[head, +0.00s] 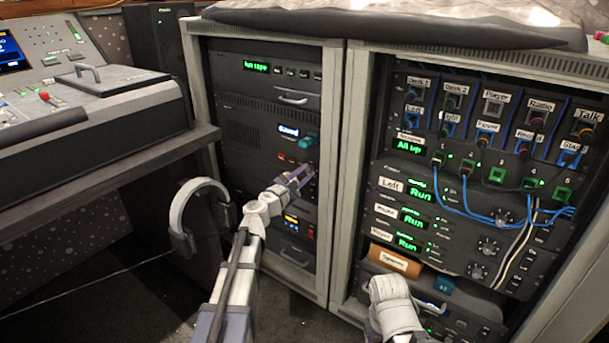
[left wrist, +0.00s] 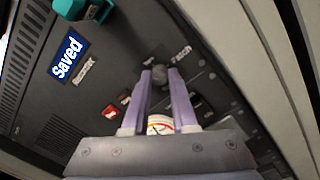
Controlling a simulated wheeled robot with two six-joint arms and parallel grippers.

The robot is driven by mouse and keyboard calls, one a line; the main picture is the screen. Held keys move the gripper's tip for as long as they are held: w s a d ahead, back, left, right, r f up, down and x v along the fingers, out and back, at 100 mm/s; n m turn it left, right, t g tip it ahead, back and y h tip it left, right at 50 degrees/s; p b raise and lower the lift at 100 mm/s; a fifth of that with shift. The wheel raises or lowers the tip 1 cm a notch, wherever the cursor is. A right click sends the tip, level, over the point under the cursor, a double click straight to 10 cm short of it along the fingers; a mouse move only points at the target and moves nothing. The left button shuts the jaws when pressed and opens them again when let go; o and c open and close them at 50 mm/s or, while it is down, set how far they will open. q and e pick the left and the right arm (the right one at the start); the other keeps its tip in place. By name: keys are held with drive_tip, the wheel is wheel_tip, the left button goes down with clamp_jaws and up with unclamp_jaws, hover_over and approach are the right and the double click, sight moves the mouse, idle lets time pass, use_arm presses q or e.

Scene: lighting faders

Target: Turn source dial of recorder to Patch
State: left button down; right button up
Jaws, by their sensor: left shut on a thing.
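The recorder (head: 244,135) is a dark panel in the left rack with a blue "Saved" display (head: 289,131). The display also shows in the left wrist view (left wrist: 68,56). My left gripper (head: 303,173) reaches the right side of this panel. In the left wrist view my left gripper (left wrist: 160,76) has its two purple fingers on either side of a small dark round dial (left wrist: 160,71), shut on it. Small white labels (left wrist: 181,52) sit by the dial; I cannot read them or the dial's pointer. My right arm shows at the bottom; its fingers are unclear.
A teal part (left wrist: 84,8) and a red button (left wrist: 110,111) are on the panel near my left fingers. Headphones (head: 178,212) hang left of the rack. A mixing desk (head: 85,100) stands at far left; a patch rack (head: 480,180) with blue cables is at right.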

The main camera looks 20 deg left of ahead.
use_arm(q)
drive_tip(key=m, duration=0.6)
drive_tip(key=shift+m+h, duration=0.3)
drive_tip(key=shift+m, duration=0.1)
drive_tip(key=m, duration=0.6)
drive_tip(key=shift+f+m+h, duration=0.1)
drive_tip(key=shift+m+h, duration=0.2)
drive_tip(key=m, duration=0.6)
drive_tip(key=shift+a+m+g, duration=0.1)
drive_tip(key=shift+m+g, duration=0.2)
drive_tip(key=shift+m, duration=0.1)
drive_tip(key=m, duration=0.5)
drive_tip(key=shift+m+p, duration=0.4)
drive_tip(key=c, duration=0.7)
unclamp_jaws()
drive_tip(key=shift+a, duration=0.1)
